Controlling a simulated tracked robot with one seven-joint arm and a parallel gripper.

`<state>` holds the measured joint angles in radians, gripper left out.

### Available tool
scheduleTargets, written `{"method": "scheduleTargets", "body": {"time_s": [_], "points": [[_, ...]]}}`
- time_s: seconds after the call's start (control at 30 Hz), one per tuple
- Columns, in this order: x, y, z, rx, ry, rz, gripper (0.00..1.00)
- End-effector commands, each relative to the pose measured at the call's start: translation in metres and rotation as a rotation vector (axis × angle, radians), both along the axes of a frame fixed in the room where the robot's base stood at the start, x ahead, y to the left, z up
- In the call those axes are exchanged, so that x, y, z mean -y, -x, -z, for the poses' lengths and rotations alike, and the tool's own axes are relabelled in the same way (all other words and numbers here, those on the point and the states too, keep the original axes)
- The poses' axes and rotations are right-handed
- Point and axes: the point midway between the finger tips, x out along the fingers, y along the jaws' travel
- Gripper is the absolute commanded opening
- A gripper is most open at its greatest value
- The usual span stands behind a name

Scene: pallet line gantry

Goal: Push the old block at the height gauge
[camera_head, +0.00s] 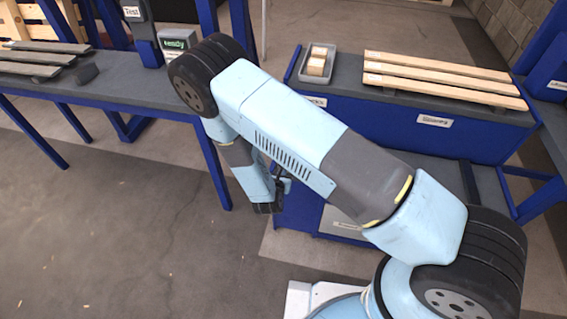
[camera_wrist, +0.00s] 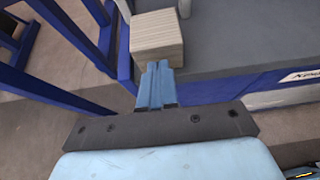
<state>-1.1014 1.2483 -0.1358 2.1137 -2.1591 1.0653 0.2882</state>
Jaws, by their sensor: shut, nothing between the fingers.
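In the wrist view a pale wooden block (camera_wrist: 157,38) with visible grain stands on a grey bench top (camera_wrist: 225,40), close to its left edge and a blue post. My gripper (camera_wrist: 157,66) is shut and empty. Its fingertips are right in front of the block's near face, overlapping its lower edge in the picture; I cannot tell whether they touch. In the head view my arm covers much of the middle, and I cannot make out this block or the fingertips clearly. A dark upright device marked "Test" (camera_head: 138,22) stands on the left bench; I cannot tell if it is the height gauge.
The left bench (camera_head: 125,85) carries grey slats (camera_head: 45,47), a small dark piece (camera_head: 86,73) and a green-faced display (camera_head: 178,41). The right bench (camera_head: 345,95) holds a grey tray (camera_head: 305,77) of wooden blocks and pale boards (camera_head: 440,70). Blue frame legs stand near my gripper.

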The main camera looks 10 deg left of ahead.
Motion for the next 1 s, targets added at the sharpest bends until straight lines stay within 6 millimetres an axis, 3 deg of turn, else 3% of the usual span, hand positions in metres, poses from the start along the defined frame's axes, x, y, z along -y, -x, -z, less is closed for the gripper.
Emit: {"method": "scheduleTargets", "body": {"time_s": [1.0], "points": [[0.001,-0.01,0.0,0.0,0.0,0.001,0.0]]}}
